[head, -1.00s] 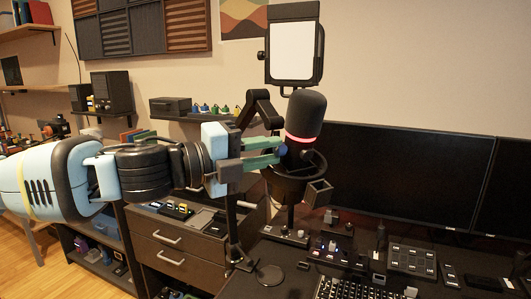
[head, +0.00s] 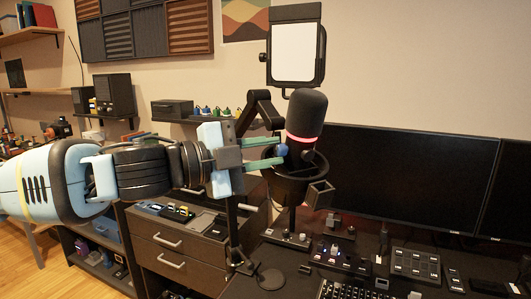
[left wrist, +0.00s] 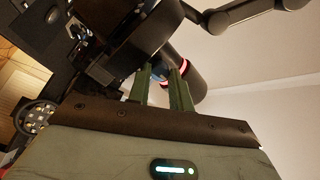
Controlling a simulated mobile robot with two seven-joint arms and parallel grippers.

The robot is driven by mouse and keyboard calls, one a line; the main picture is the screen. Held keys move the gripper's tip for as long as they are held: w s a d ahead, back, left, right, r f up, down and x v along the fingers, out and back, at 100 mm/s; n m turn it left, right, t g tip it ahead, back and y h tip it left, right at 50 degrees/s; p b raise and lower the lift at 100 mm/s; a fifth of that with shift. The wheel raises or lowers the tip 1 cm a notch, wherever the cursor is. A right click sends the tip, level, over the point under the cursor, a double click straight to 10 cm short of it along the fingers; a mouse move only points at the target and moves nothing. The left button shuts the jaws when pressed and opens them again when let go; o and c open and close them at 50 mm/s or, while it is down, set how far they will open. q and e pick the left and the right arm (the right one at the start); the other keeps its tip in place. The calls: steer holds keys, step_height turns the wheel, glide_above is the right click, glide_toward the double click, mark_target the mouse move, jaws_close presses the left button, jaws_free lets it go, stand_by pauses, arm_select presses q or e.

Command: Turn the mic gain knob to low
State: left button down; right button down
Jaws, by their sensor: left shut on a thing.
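The microphone (head: 306,115) is a dark cylinder with a glowing red ring, held upright in a dark mount. The mic gain knob (head: 282,150) is a small blue round piece on the microphone's left side. My left gripper (head: 279,151) reaches in from the left with its green fingers around the knob, shut on it. The left wrist view shows the knob (left wrist: 158,75) partly hidden between the finger ends, with the microphone (left wrist: 188,80) just beyond. The knob's marking cannot be read. My right gripper is not in view.
A black boom arm (head: 259,112) and a white-faced light panel (head: 296,52) stand close to the microphone. A dark monitor (head: 400,178) is to the right. Control boxes (head: 343,257) and a keyboard (head: 350,290) lie on the desk below.

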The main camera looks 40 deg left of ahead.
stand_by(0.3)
arm_select(q)
steer(key=c, duration=1.5)
jaws_free()
